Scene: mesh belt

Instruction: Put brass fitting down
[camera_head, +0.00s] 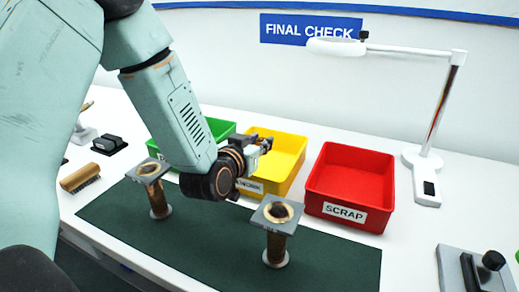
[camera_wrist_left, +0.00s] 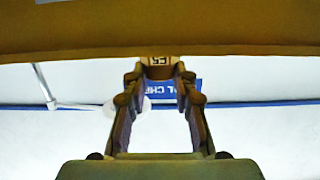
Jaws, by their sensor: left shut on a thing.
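My left gripper (camera_head: 262,146) reaches over the yellow bin (camera_head: 290,160), whose label is partly hidden by my wrist. In the left wrist view, my left gripper (camera_wrist_left: 158,72) is shut on a small brass-coloured piece with a dark mark like "53", which I take as the brass fitting (camera_wrist_left: 158,61). In the head view the held piece is too small and covered to make out clearly. A broad ochre surface (camera_wrist_left: 160,28) fills the top of the wrist view, probably the yellow bin. My right gripper is out of view.
A red SCRAP bin (camera_head: 350,185) stands right of the yellow one, a green bin (camera_head: 219,127) left. Two brass-coloured posts with square grey tops stand on the dark green mat (camera_head: 330,262).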

